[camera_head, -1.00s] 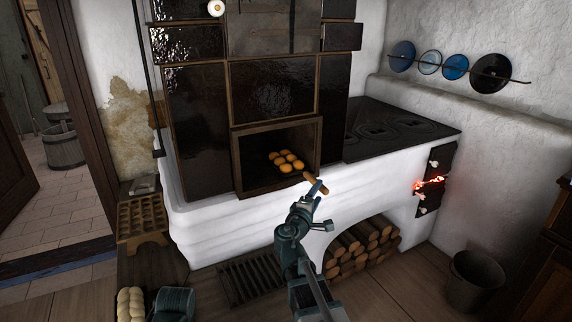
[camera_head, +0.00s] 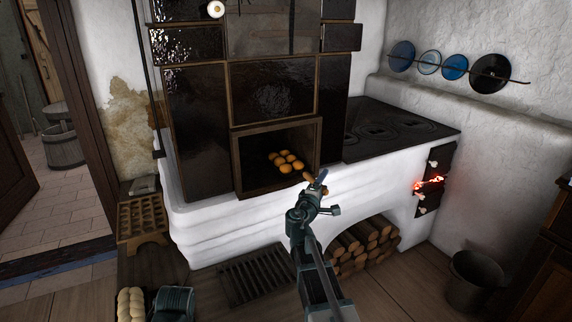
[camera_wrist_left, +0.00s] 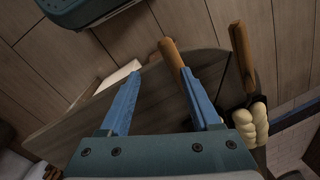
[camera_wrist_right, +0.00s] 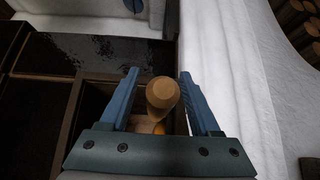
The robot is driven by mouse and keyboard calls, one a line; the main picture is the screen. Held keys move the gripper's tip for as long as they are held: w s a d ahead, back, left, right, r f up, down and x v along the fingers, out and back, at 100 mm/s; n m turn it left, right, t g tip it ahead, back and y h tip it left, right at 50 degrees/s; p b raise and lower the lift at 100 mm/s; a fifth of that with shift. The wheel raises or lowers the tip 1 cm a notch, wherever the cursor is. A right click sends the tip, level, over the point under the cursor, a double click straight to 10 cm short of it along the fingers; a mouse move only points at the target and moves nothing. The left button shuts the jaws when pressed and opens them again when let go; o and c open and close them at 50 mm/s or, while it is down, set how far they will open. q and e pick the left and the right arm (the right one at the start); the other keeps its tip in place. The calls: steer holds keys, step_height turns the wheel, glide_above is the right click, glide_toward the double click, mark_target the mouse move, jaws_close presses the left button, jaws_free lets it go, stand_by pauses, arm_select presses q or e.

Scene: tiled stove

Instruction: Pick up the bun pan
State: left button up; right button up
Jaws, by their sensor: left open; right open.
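Several golden buns (camera_head: 287,162) sit inside the open dark oven niche of the tiled stove. The pan under them is dark and hard to make out. A wooden handle (camera_head: 309,177) sticks out of the niche toward me, partly covered by my right gripper (camera_head: 319,182). In the right wrist view the round end of the handle (camera_wrist_right: 162,94) is between the two open blue fingers, with gaps on both sides. My left gripper (camera_wrist_left: 160,73) is open above a wooden surface; a wooden handle (camera_wrist_left: 172,56) shows near its fingertips.
Another handle (camera_wrist_left: 241,50) and pale unbaked buns (camera_wrist_left: 250,124) lie near my left gripper. The niche's frame (camera_head: 236,162) surrounds the buns. The glowing firebox (camera_head: 430,183), log store (camera_head: 362,245) and bucket (camera_head: 475,280) are at right; a wooden bun mould (camera_head: 142,216) is left.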

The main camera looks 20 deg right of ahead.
jaws_close()
stand_by(1.3)
